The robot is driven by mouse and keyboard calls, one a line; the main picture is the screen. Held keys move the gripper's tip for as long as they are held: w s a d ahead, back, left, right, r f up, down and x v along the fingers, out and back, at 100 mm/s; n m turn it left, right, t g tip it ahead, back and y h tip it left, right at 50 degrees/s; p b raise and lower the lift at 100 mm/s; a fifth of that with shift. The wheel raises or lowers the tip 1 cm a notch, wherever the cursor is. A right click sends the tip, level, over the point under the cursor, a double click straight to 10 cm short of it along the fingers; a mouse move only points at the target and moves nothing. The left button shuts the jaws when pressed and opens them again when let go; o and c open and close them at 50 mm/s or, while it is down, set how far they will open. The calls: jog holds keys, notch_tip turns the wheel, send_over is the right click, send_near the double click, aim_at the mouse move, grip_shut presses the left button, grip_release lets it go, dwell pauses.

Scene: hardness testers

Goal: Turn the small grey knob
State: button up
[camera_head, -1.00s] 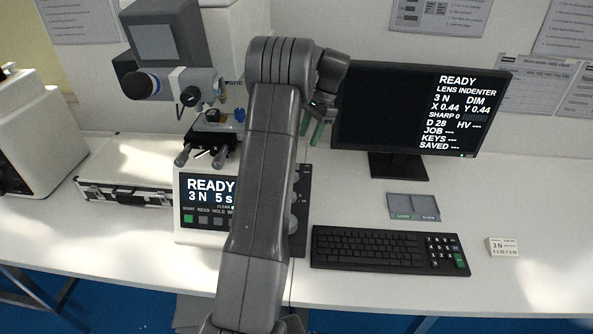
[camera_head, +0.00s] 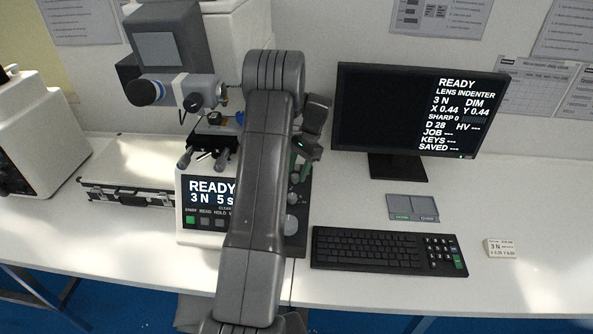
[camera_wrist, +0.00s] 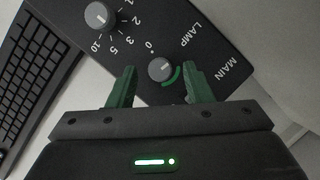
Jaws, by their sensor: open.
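A small grey round knob (camera_wrist: 160,69) with a light pointer line sits on the black panel (camera_wrist: 225,40), near the LAMP label, a "0" mark and a green arc. A second grey knob (camera_wrist: 97,14) with a numbered dial is up and left of it. My gripper (camera_wrist: 160,65) is open. Its green fingers appear on either side of the lamp knob, with gaps visible on both sides; its height above the panel is unclear. In the head view my gripper (camera_head: 299,168) is over the far end of the panel (camera_head: 299,240), where the fingers partly hide the knobs.
A keyboard (camera_head: 385,250) lies right of the panel, also visible in the wrist view (camera_wrist: 30,75). The monitor (camera_head: 418,110) stands behind it and reads READY. The tester (camera_head: 172,40) with its microscope stands left of my arm. A small grey pad (camera_head: 412,207) lies behind the keyboard.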

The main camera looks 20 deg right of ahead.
jog(key=shift+a+f, duration=0.25)
jog(key=shift+f, duration=0.35)
jog(key=c, duration=1)
jog(key=shift+s, duration=0.1)
jog(key=m+t, duration=0.1)
jog(key=m, duration=0.2)
jog(key=m+t+b, duration=0.1)
jog(key=m, duration=0.2)
jog(key=shift+s+m+t, duration=0.15)
jog(key=shift+m+t, duration=0.15)
jog(key=m+t, duration=0.1)
jog(key=m, duration=0.1)
jog(key=m+t+h, duration=0.1)
jog(key=m, duration=0.2)
jog(key=shift+r+m, duration=0.1)
jog(key=shift+m, duration=0.2)
jog(key=shift+s+m, duration=0.1)
jog(key=shift+m, duration=0.2)
